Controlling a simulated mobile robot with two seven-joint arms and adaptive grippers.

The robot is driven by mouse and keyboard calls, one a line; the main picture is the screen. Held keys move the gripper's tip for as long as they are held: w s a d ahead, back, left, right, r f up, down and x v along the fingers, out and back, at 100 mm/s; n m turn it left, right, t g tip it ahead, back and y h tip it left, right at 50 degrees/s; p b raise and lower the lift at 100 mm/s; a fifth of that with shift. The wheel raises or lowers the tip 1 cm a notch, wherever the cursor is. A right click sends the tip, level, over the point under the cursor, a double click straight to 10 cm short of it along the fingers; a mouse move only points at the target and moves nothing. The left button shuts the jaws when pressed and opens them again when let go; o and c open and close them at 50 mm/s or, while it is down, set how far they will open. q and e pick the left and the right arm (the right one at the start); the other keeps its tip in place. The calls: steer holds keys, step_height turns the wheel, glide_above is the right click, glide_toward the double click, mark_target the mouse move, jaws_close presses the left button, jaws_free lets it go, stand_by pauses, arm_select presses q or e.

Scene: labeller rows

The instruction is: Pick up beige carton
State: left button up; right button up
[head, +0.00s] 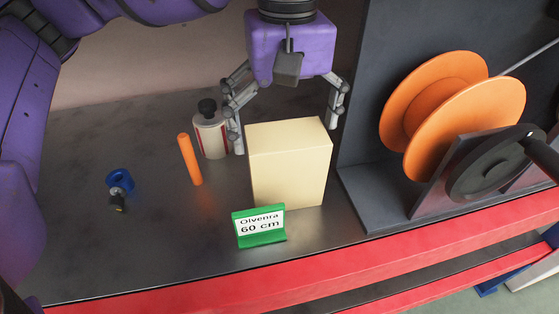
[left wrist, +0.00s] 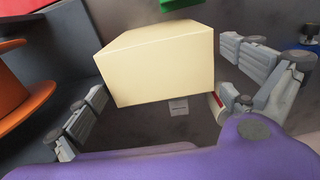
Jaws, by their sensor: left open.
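The beige carton (head: 289,168) stands upright on the dark metal shelf, just behind a green label holder. My left gripper (head: 287,132) is open above and behind it, with one finger at the carton's left side and the other at its right. In the left wrist view the carton (left wrist: 165,65) fills the upper middle, between the spread fingers of the gripper (left wrist: 170,95). Gaps show between the carton and both fingers there. The lower back of the carton is hidden in the head view. My right gripper is not in view.
A green label holder (head: 260,226) reading "Olvenra 60 cm" stands in front. A white bottle (head: 211,136) with a black cap is close to the left finger. An orange stick (head: 190,160) and a blue ring-shaped item (head: 119,182) are farther left. An orange reel (head: 462,112) stands right.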

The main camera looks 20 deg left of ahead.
mark_target(286, 161)
arm_select(q)
steer(key=f, duration=0.4)
steer(key=f+p, duration=0.1)
steer(key=f, duration=0.1)
steer(key=shift+s+d+f, duration=0.15)
steer(key=shift+s+d, duration=0.05)
steer(key=shift+s, duration=0.1)
steer(key=c, duration=1.7)
steer(key=shift+c, duration=0.3)
